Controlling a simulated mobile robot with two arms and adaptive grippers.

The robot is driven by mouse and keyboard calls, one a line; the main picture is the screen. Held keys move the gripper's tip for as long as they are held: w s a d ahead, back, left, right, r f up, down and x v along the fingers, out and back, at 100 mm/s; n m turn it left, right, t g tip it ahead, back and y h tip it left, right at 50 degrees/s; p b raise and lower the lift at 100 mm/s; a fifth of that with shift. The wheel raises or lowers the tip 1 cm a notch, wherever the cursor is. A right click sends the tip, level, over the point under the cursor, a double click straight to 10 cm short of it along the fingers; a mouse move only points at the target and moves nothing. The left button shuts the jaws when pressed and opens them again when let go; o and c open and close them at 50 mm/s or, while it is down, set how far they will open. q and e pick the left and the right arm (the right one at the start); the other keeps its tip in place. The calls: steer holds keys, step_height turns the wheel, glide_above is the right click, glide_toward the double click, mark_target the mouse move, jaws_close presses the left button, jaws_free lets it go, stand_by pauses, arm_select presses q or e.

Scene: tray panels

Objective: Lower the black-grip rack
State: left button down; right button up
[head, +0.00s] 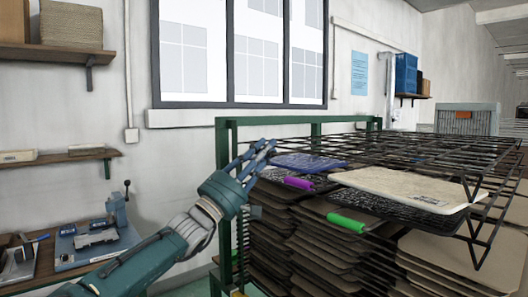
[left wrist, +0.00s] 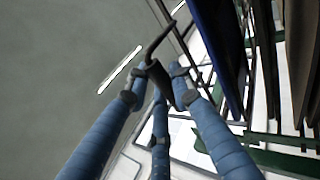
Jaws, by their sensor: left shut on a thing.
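A green-framed stand (head: 222,150) holds hinged black wire racks (head: 440,150) over stacks of brown panels. My left gripper (head: 262,150) is at the left edge of the top wire rack. In the left wrist view, its blue fingers (left wrist: 160,95) are closed around a dark grip (left wrist: 157,76) with a bent black rod rising from it. In the head view the fingers hide this grip. Below it to the right are a purple grip (head: 299,183) and a green grip (head: 346,223) on lower racks. My right gripper is not in view.
A blue sheet (head: 308,162) and a cream board (head: 402,187) lie among the racks. A workbench with a vise-like tool (head: 117,207) stands at the left, below a wooden shelf (head: 62,155). The wall behind has a window (head: 240,60).

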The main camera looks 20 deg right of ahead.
arm_select(q)
steer(key=c, duration=1.9)
jaws_free()
steer(key=shift+d+f, duration=0.2)
steer(key=shift+f, duration=0.45)
steer(key=o, duration=0.4)
steer(key=shift+s+a, duration=0.1)
steer(key=shift+a, duration=0.05)
steer(key=shift+a+r, duration=0.1)
steer(key=v, duration=1.2)
steer(key=shift+a+r, duration=0.1)
steer(key=shift+a, duration=0.05)
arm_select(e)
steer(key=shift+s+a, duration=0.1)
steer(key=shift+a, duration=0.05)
